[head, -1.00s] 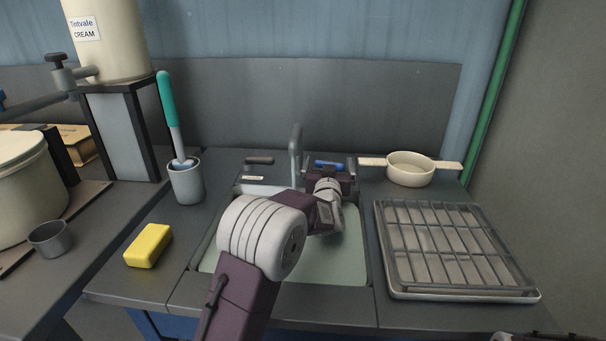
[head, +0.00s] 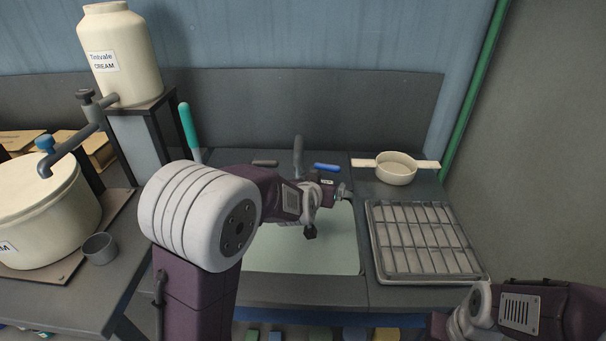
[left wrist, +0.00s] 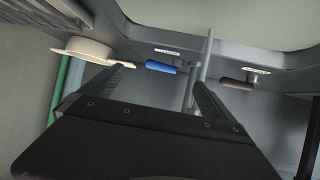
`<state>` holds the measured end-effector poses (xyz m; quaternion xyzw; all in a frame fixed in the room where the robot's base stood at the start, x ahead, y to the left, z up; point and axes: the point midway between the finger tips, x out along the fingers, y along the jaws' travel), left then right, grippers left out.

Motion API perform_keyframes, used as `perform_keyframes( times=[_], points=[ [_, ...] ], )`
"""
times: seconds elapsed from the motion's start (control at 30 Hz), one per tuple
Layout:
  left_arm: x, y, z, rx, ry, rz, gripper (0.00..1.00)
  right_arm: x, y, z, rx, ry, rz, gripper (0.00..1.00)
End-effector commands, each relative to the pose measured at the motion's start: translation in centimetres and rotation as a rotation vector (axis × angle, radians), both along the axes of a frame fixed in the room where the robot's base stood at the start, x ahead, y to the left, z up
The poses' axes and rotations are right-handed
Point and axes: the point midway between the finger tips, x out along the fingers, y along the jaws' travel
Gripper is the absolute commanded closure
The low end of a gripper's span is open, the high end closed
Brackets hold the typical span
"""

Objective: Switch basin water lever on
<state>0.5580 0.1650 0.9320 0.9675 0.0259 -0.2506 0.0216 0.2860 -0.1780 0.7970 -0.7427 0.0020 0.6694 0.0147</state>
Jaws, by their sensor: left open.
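The grey faucet (head: 298,158) stands upright behind the basin (head: 300,252). A blue lever (head: 327,167) lies to its right and a dark brown lever (head: 265,162) to its left; both lie sideways on the counter. My left gripper (head: 342,190) is open and empty, in front of the blue lever over the basin's back edge. In the left wrist view the scene is turned over: the blue lever (left wrist: 160,67) shows between the open fingers, apart from them, with the faucet and dark lever (left wrist: 237,84) to the right. Small labels beside the levers are unreadable. My right gripper is out of view.
A cream pan (head: 397,170) stands right of the levers, with a wire drying rack (head: 425,240) in front of it. A teal-handled brush (head: 188,130) is partly behind my left arm. A big pot (head: 45,225) and a cream tank (head: 120,55) stand at left.

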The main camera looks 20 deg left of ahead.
Motion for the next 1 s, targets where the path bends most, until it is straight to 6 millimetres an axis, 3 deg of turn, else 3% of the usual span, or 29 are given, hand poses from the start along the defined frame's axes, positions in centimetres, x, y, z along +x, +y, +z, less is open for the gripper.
perform_keyframes(
  times=[0.03,0.1,0.3,0.5,0.7,0.97,1.0],
  points=[
    [-0.7,-0.1,1.9,-0.005,0.033,-0.008,0.0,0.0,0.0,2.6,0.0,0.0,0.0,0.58],
    [-1.9,-0.3,2.5,-0.012,0.086,-0.021,0.0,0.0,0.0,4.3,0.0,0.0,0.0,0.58],
    [-5.4,-0.6,4.3,-0.03,0.235,-0.051,0.0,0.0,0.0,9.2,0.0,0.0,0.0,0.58],
    [-8.7,-0.6,5.6,-0.04,0.358,-0.068,0.0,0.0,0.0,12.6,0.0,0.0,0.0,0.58],
    [-10.3,-0.6,5.7,-0.043,0.416,-0.074,0.0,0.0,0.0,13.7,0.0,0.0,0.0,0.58],
    [-10.4,-0.6,5.5,-0.043,0.421,-0.075,0.0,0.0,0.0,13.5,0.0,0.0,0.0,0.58],
    [-10.4,-0.6,5.5,-0.044,0.421,-0.074,0.08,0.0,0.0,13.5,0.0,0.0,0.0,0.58]
  ],
)
